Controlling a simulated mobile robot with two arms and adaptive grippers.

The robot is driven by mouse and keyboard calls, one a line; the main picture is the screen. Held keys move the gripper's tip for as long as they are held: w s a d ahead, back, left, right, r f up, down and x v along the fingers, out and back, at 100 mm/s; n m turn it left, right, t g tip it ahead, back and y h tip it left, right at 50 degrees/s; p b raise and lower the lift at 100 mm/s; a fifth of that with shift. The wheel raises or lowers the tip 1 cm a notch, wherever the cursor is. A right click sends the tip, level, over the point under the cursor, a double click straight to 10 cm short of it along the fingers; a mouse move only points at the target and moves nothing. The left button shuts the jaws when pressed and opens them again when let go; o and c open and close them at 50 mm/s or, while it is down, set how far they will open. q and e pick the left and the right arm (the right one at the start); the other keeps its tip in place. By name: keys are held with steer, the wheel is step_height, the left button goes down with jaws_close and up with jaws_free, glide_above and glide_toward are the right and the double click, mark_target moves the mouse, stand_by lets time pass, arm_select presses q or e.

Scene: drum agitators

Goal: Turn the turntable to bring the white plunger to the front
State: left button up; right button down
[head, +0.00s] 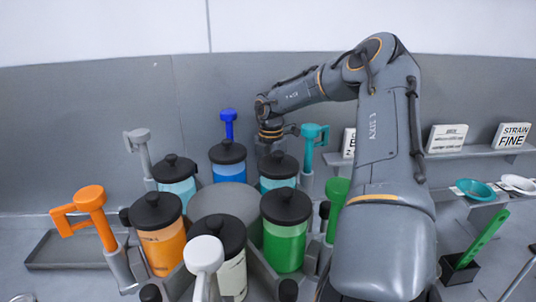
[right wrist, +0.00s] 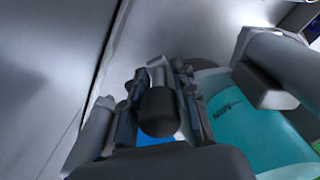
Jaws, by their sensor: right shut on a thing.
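The turntable's grey round hub (head: 225,201) stands in the middle of the head view with lidded drums around it. The white plunger (head: 204,256) is at the near side, low in the head view, beside a drum of whitish liquid (head: 233,276). My right arm reaches over to the far side of the turntable. In the right wrist view my right gripper (right wrist: 158,98) is shut on a black knob (right wrist: 158,114); in the head view its fingers are mostly hidden behind a drum. My left gripper is not in view.
Orange (head: 91,200), grey (head: 138,140), blue (head: 228,122), teal (head: 314,137) and green (head: 338,195) plungers stand around the drums. An empty grey tray (head: 62,250) lies at left. A shelf with signs (head: 447,139) is at right, with a teal bowl (head: 475,189) below.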

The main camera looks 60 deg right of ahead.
steer(key=shift+w+f+b, duration=0.15)
steer(key=shift+w+b, duration=0.15)
steer(key=shift+w, duration=0.35)
steer(key=shift+s, duration=0.3)
steer(key=c, duration=1.1)
jaws_free()
steer(key=shift+w, duration=0.1)
steer(key=shift+o, duration=0.2)
step_height(320, 180, up, 12)
steer(key=shift+r, duration=0.15)
